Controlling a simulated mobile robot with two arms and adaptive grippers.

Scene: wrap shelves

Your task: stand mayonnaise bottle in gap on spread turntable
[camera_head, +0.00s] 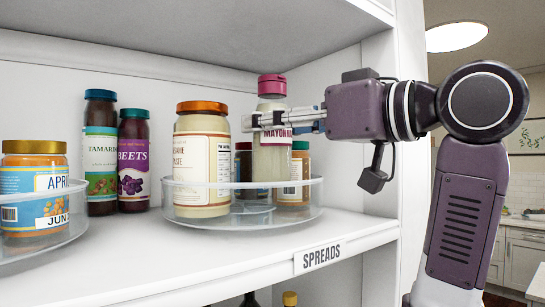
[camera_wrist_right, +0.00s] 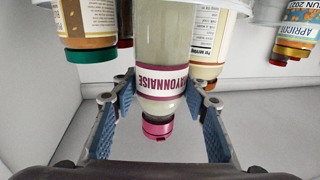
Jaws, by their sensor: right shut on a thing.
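The mayonnaise bottle (camera_head: 271,160) is pale with a pink cap and stands upright in my right gripper (camera_head: 262,121). The gripper is shut on it around the label, just below the cap. The bottle also shows upside down in the right wrist view (camera_wrist_right: 165,45), between the fingers (camera_wrist_right: 158,110). It is over the clear spread turntable (camera_head: 240,221), between a large cream paste jar (camera_head: 201,165) and a green-lidded jar (camera_head: 298,172). Its lower end appears near rim height; I cannot tell whether it touches the turntable floor. My left gripper is not in view.
A dark jar (camera_head: 243,165) is behind the bottle. Tamarind (camera_head: 101,155) and beets (camera_head: 134,165) bottles stand left of the turntable. Another clear turntable at far left holds an apricot jar (camera_head: 34,195). The shelf's right side wall (camera_head: 378,130) is close to my right gripper.

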